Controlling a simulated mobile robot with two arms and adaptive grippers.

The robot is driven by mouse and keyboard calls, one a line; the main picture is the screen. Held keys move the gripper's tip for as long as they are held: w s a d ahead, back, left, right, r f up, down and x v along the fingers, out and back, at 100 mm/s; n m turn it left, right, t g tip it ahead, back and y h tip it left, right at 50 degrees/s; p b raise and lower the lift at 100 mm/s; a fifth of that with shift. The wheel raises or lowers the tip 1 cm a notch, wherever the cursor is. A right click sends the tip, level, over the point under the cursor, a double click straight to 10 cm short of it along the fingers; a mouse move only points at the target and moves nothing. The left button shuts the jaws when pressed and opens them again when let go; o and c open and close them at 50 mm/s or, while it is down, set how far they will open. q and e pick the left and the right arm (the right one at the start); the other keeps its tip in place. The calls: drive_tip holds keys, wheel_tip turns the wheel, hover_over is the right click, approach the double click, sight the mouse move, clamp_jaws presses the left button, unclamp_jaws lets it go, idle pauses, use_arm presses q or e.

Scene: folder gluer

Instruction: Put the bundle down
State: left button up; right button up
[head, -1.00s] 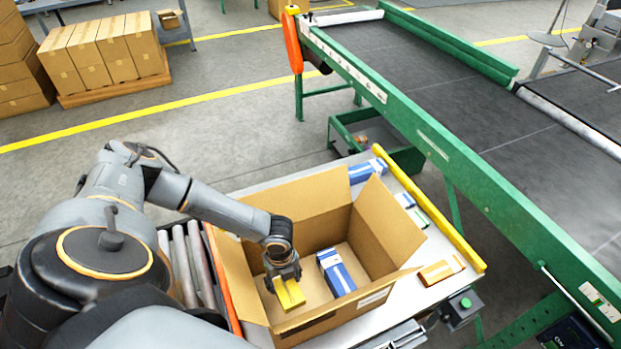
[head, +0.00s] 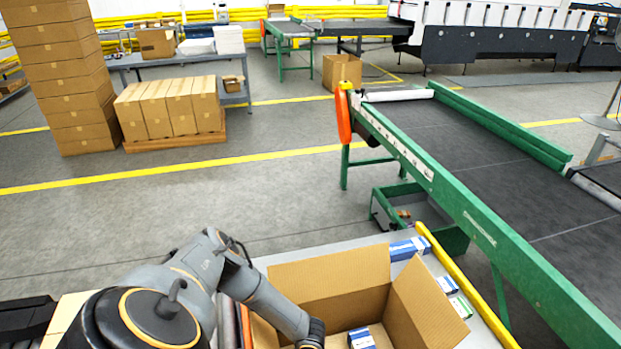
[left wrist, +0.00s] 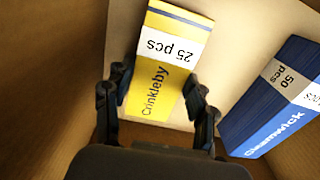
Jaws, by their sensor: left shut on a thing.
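A yellow bundle (left wrist: 158,68) with a white band reading "25 pcs" and the name "Crinkleby" is inside the open carton in the left wrist view. My left gripper (left wrist: 160,90) is shut on it, one finger on each side. I cannot tell whether the bundle touches the carton floor. The open carton (head: 330,286) is cut off by the bottom edge of the head view, which hides my left gripper and the yellow bundle there.
The carton stands on a table with a yellow edge rail (head: 462,280). Blue (head: 409,248) and green (head: 460,307) packs lie beside its raised flaps. A green-framed conveyor (head: 480,230) runs along the right. Stacked cartons (head: 62,75) stand far left, with open floor between.

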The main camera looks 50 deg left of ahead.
use_arm(q)
drive_tip(key=shift+f, duration=0.1)
drive_tip(key=shift+f+b, duration=0.15)
drive_tip(key=shift+b, duration=0.15)
drive_tip(key=o, duration=1)
drive_tip(key=shift+o, duration=1.2)
drive_tip(key=shift+r+p, duration=0.35)
drive_tip(key=shift+r, duration=0.15)
wheel_tip(320, 180, up, 12)
drive_tip(key=shift+f, duration=0.2)
